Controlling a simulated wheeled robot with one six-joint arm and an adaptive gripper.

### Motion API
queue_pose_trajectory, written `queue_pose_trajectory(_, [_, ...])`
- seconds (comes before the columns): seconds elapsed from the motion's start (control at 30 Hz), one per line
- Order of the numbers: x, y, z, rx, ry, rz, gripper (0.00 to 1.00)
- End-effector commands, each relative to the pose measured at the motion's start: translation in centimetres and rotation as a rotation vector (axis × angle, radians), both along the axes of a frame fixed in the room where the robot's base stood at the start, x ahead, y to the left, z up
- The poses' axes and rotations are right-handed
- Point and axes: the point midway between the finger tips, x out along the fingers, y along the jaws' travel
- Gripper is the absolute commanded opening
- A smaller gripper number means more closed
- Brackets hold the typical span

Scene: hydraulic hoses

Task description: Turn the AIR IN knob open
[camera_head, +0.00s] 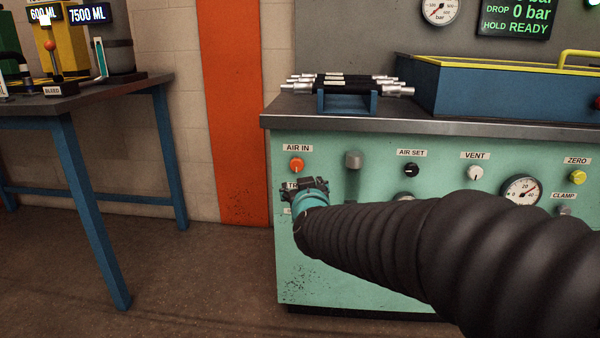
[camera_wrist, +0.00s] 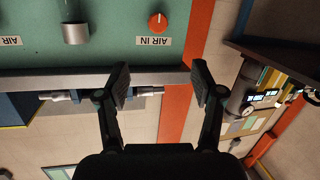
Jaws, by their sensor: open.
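The AIR IN knob (camera_head: 297,164) is a small round orange knob on the left of the green panel, just below its AIR IN label (camera_head: 297,148). In the wrist view the picture is upside down, and the knob (camera_wrist: 157,22) shows near the top with a pale pointer mark, above the label. My gripper (camera_head: 304,186) is just below the knob in the head view, largely hidden by my arm. In the wrist view my gripper (camera_wrist: 158,82) has its two fingers spread wide with nothing between them. The fingertips are apart from the knob.
A grey cylindrical fitting (camera_head: 352,160) stands out to the right of the knob. The AIR SET knob (camera_head: 411,170) and VENT knob (camera_head: 475,173) are farther right. Hoses on a blue rack (camera_head: 346,101) lie on the bench top (camera_head: 440,125). Open floor lies left of the panel.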

Motion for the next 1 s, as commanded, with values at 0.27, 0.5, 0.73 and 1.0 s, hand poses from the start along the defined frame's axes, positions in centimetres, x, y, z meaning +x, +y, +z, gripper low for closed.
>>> queue_pose_trajectory(0.27, [3.6, 3.4, -2.4, -0.093, -0.158, -0.16, 0.67])
queue_pose_trajectory(0.5, [4.8, 3.7, -2.7, -0.12, -0.186, -0.203, 0.67])
queue_pose_trajectory(0.73, [8.4, 3.4, -2.7, -0.118, -0.186, -0.203, 0.67])
queue_pose_trajectory(1.0, [13.4, 3.3, -2.7, -0.119, -0.186, -0.202, 0.67])
